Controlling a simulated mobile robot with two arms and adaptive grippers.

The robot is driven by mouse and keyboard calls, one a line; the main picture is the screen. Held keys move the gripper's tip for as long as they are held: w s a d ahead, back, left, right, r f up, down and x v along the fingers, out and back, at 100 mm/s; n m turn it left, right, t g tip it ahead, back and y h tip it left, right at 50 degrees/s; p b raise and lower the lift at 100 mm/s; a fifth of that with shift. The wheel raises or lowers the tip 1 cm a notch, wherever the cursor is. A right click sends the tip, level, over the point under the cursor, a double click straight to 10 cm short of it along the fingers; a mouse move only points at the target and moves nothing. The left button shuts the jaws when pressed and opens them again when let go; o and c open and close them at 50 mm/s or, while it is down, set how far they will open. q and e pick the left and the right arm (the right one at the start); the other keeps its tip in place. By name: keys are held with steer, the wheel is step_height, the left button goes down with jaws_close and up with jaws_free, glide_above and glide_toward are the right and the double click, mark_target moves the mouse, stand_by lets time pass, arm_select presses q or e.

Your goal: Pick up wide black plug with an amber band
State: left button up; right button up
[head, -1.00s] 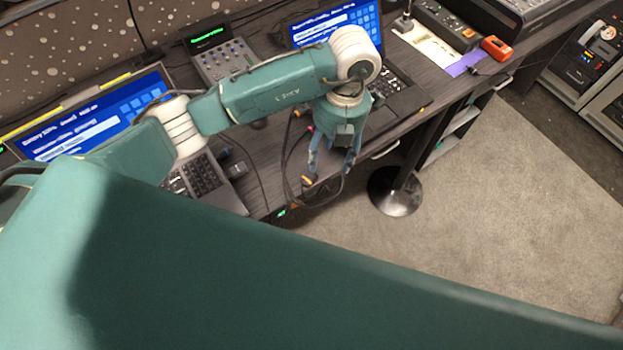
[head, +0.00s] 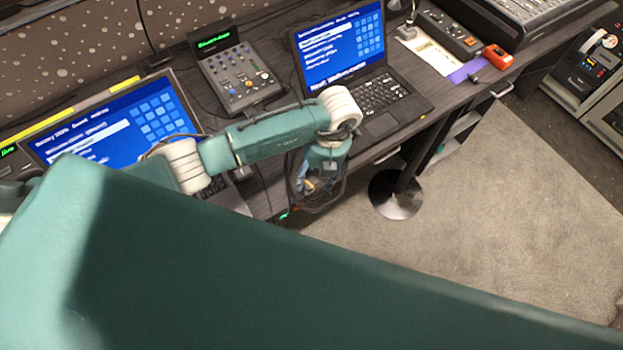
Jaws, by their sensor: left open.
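The black plug with an amber band (head: 309,186) is at the front edge of the desk, on a dark looped cable. Only its amber part shows clearly, and it looks small and dark around it. My left gripper (head: 317,184) points down right over the plug, with its fingers open. The fingers overlap the plug and cable in the picture, and I cannot tell if they touch it. My right gripper is not in view.
A laptop (head: 378,95) stands right of my left arm, another laptop (head: 128,125) to the left. A round black stand base (head: 396,194) is on the carpet. An orange device (head: 498,57) sits far right.

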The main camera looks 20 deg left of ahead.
arm_select(q)
steer(key=shift+f, duration=0.1)
steer(key=shift+c, duration=0.8)
steer(key=c, duration=0.9)
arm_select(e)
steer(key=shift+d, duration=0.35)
